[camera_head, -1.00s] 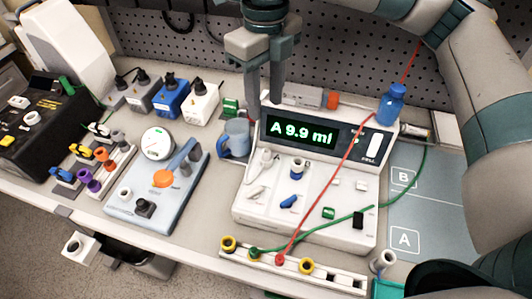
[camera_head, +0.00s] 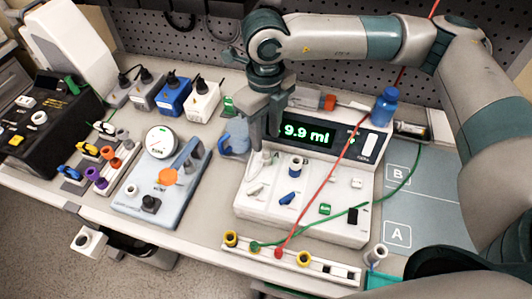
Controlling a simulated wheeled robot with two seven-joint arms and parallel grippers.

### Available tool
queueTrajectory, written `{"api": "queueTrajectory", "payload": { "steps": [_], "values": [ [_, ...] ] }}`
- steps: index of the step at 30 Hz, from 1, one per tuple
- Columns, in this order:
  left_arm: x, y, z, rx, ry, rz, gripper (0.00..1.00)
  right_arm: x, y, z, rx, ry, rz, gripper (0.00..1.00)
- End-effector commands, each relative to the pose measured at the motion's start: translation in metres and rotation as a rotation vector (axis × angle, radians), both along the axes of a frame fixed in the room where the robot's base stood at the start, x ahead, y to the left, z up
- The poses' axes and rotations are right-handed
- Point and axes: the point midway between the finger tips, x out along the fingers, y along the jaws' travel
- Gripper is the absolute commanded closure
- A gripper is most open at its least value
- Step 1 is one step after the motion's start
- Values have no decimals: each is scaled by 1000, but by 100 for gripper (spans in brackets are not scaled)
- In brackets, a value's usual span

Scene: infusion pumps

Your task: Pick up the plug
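A white plug (camera_head: 264,166) stands upright at the left of the top face of the white infusion pump (camera_head: 340,228), below its green-lit display (camera_head: 305,130). My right gripper (camera_head: 265,142) points down just above and behind this plug. Its two fingers are apart with a gap between them, and I see nothing held. The fingers hide part of the display's left end and perhaps the plug's top. Whether they touch the plug cannot be told. My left gripper is not in view.
A red cable (camera_head: 329,184) and a green cable (camera_head: 325,219) cross the pump. A blue bottle (camera_head: 385,106) stands behind it. A gauge box (camera_head: 135,205) is to the left. The grey mat (camera_head: 425,205) has free room.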

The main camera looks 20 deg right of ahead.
Motion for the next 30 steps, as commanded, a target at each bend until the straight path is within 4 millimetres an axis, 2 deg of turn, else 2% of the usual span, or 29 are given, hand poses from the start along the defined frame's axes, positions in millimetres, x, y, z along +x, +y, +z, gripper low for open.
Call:
{"api": "queueTrajectory", "payload": {
  "steps": [8,13,18,30],
  "values": [
    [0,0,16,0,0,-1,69,-1,-1,-11,-1,3,0,63],
    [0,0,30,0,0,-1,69,-1,-2,-28,-2,3,-1,63],
    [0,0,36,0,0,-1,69,0,-2,-47,0,1,-1,63],
    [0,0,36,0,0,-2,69,0,-2,-52,0,0,-1,63]
  ]
}}
